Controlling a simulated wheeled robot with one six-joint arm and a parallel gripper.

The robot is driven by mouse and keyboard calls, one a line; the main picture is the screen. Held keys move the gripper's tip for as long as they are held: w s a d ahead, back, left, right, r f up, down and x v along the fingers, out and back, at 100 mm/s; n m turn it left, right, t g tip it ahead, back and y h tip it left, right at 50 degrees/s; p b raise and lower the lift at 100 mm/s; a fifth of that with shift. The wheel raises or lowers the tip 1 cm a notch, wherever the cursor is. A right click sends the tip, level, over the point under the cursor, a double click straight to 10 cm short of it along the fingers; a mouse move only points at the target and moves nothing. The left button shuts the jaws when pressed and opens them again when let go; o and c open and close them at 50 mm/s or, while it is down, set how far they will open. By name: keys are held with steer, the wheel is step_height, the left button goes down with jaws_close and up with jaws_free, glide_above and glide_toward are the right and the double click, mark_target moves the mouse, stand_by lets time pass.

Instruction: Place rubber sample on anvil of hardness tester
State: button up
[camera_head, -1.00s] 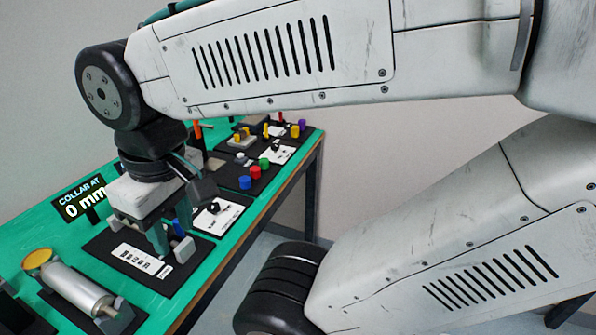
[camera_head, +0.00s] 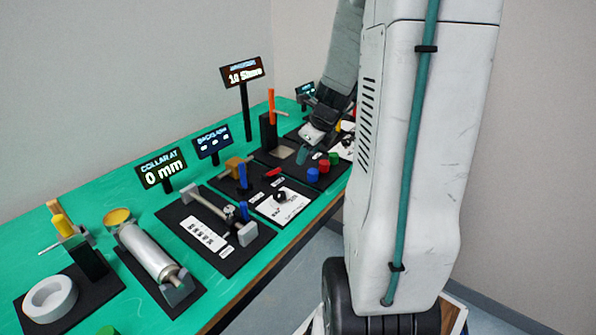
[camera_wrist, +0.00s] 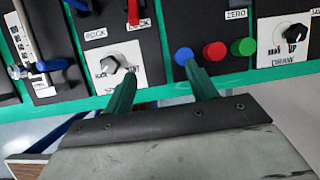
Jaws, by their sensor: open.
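My gripper (camera_wrist: 161,72) is open, with nothing between its two green fingers in the wrist view. In the head view my gripper (camera_head: 310,154) is at the far part of the bench, close to the colored buttons, partly hidden by my arm. The likely hardness tester (camera_head: 268,132) is a black stand with an orange upright. A screen (camera_head: 243,73) reading "Shore" stands behind it. A flat beige plate (camera_head: 283,152) lies beside its base; I cannot tell whether it is the anvil. I cannot make out the rubber sample.
Blue (camera_wrist: 183,56), red (camera_wrist: 214,53) and green (camera_wrist: 243,47) buttons lie just beyond my fingers. A white dial panel (camera_wrist: 114,65) is at their left. A collar fixture (camera_head: 212,225) and a metal cylinder (camera_head: 150,252) stand nearer on the green bench.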

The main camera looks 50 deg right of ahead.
mark_target(313, 171)
steer(key=d+f+m, duration=0.1)
steer(key=f, duration=0.2)
steer(key=w+d+f+m, duration=0.1)
steer(key=d+f, duration=0.1)
steer(key=f, duration=0.1)
steer(key=d+f+m, duration=0.1)
steer(key=f, duration=0.2)
steer(key=shift+w+d+f+m, duration=0.3)
steer(key=shift+w+d+f, duration=0.05)
steer(key=shift+f, duration=0.05)
steer(key=shift+c, duration=0.4)
steer(key=c, duration=1.1)
steer(key=shift+o, duration=0.2)
steer(key=shift+r, duration=0.1)
